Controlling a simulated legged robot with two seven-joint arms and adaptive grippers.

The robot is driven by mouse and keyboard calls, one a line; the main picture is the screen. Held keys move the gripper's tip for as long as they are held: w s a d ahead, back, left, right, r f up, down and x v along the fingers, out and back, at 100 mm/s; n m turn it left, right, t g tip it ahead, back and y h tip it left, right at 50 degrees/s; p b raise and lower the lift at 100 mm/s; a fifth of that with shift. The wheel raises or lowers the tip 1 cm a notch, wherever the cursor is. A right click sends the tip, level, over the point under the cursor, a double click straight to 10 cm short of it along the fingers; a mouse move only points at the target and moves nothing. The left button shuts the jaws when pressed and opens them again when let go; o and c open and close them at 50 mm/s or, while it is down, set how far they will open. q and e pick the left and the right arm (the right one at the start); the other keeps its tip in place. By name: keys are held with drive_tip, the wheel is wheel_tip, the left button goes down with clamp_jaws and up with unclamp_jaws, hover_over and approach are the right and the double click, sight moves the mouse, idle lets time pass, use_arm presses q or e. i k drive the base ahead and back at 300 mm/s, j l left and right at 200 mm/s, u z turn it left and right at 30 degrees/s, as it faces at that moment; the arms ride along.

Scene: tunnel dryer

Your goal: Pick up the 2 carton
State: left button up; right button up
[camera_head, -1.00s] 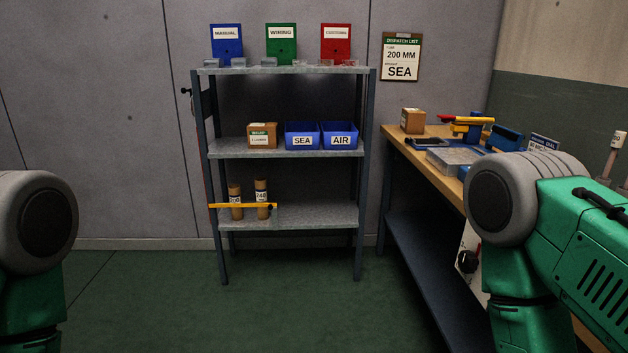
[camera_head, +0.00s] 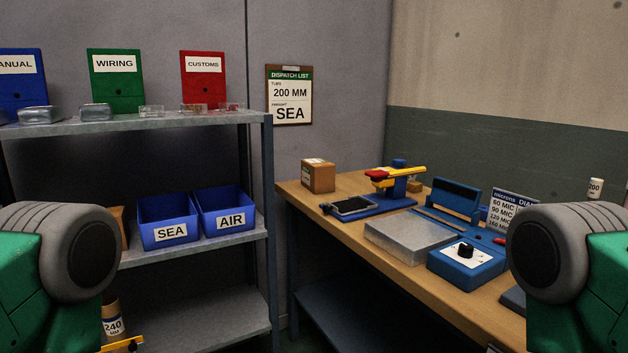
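A brown carton (camera_head: 318,176) with a pale label stands on the far left end of the wooden workbench (camera_head: 345,235). Another brown carton (camera_head: 118,226) is on the middle shelf, left of the SEA bin, mostly hidden behind my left arm. Both of my arms show only as green and grey links at the lower left and lower right. My grippers are outside the picture. No gripper is seen touching either carton.
Blue SEA (camera_head: 168,218) and AIR (camera_head: 223,210) bins stand on the middle shelf. A blue-and-yellow device (camera_head: 395,180), a metal-topped block (camera_head: 410,234) and a blue dial box (camera_head: 466,262) crowd the bench. A dispatch list (camera_head: 290,95) reading 200 MM, SEA hangs on the wall.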

sight(317, 175)
drive_tip(key=i+j+z, duration=0.1)
drive_tip(key=z, duration=0.35)
drive_tip(key=j+z, duration=0.25)
drive_tip(key=z, duration=0.2)
drive_tip(key=i+j+z, duration=0.1)
drive_tip(key=z, duration=0.35)
drive_tip(key=j+z, duration=0.4)
drive_tip(key=l, duration=0.1)
